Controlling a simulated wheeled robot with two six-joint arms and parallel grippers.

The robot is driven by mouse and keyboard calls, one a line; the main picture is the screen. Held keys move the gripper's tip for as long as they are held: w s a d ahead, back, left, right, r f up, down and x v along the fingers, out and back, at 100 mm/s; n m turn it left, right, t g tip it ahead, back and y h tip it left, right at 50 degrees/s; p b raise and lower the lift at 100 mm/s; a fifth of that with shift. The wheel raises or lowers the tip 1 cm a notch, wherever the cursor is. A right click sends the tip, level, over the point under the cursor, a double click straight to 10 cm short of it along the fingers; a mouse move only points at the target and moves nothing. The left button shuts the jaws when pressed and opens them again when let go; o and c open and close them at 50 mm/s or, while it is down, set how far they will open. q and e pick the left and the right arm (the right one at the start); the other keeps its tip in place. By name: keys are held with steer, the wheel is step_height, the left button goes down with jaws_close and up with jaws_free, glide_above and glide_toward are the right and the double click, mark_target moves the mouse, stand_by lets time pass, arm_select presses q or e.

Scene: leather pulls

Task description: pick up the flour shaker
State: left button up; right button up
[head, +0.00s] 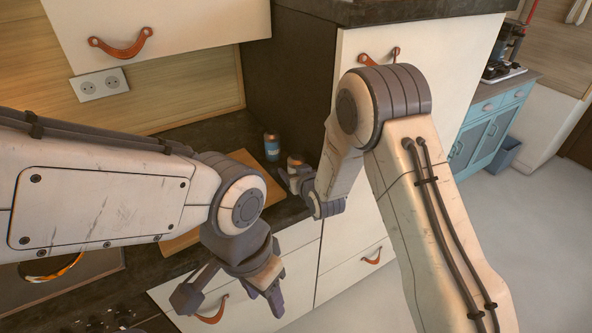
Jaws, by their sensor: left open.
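A small blue can with a pale band and a brownish top (272,147) stands upright on the dark counter near the tall dark side panel. It may be the flour shaker, but it is too small to read. My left gripper (231,297) is open and empty in front of the drawers, lower than the can and well apart from it. My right gripper (291,174) is close to the can, just right of and below it in the picture. Its fingers are small and partly hidden by its own wrist, so I cannot tell whether they hold anything.
A wooden board (244,157) lies on the counter, partly hidden by my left arm. White drawers (340,262) with leather pulls are below. A wall socket (99,84) is at upper left. A blue cabinet (485,133) stands right; open floor lies before it.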

jaws_close()
steer(key=shift+r, duration=0.1)
